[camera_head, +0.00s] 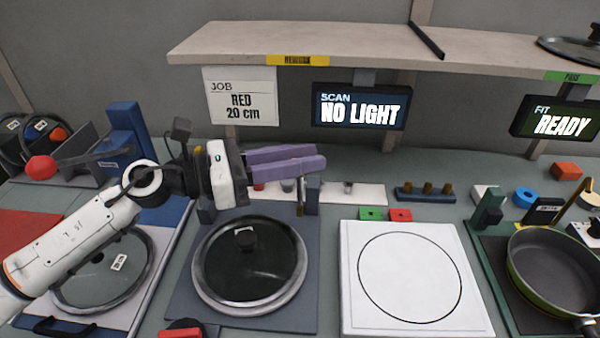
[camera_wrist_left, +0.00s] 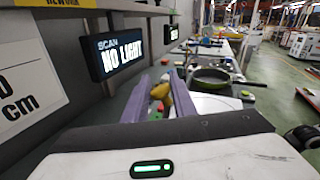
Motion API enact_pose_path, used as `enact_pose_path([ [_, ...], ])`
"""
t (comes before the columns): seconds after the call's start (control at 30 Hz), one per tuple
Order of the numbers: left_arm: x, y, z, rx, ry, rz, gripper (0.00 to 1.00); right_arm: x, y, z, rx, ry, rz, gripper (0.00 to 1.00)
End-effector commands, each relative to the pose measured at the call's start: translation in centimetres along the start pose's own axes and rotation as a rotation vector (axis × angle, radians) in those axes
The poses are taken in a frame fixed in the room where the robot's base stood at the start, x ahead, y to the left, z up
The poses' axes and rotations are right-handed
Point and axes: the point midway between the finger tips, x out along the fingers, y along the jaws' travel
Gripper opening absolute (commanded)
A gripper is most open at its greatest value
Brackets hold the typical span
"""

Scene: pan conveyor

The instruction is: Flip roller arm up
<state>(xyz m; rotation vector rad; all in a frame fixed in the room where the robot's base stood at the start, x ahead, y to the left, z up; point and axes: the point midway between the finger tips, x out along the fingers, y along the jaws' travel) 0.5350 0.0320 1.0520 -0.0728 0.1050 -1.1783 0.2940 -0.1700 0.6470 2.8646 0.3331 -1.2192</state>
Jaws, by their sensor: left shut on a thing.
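My left gripper (camera_head: 317,157) comes in from the left with its two purple fingers pointing right, over the back edge of the lidded station. In the left wrist view, a yellow-brown piece (camera_wrist_left: 160,91) shows between the purple fingers, and the gripper is shut on it. It looks like the roller arm. In the head view, a small brass-coloured part (camera_head: 300,224) hangs by a blue-grey post (camera_head: 312,192) just below the fingers. The fingers hide the top of this post. A glass lid (camera_head: 250,265) lies flat in front. My right gripper is not in view.
A shelf (camera_head: 350,42) overhangs the back, with a "NO LIGHT" scan screen (camera_head: 361,108) and a "READY" screen (camera_head: 556,118). A white plate with a drawn circle (camera_head: 466,300) is clear. A pan (camera_head: 550,262) stands at right, another lid (camera_head: 105,272) at left.

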Motion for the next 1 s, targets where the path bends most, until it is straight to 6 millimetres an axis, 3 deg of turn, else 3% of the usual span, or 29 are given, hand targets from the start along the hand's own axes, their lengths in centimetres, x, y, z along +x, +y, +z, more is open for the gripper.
enact_pose_path([
  [0.57,0.09,1.00,0.09,0.000,0.005,0.011,0.00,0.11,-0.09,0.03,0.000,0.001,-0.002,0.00],
  [0.6,0.08,1.01,0.08,0.000,0.005,0.011,0.25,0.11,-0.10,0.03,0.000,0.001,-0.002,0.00],
  [0.7,0.10,0.96,0.07,-0.001,0.005,0.010,0.41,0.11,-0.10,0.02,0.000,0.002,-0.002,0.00],
  [1.0,0.10,0.75,0.22,-0.001,0.003,0.005,0.41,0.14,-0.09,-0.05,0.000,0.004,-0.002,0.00],
])
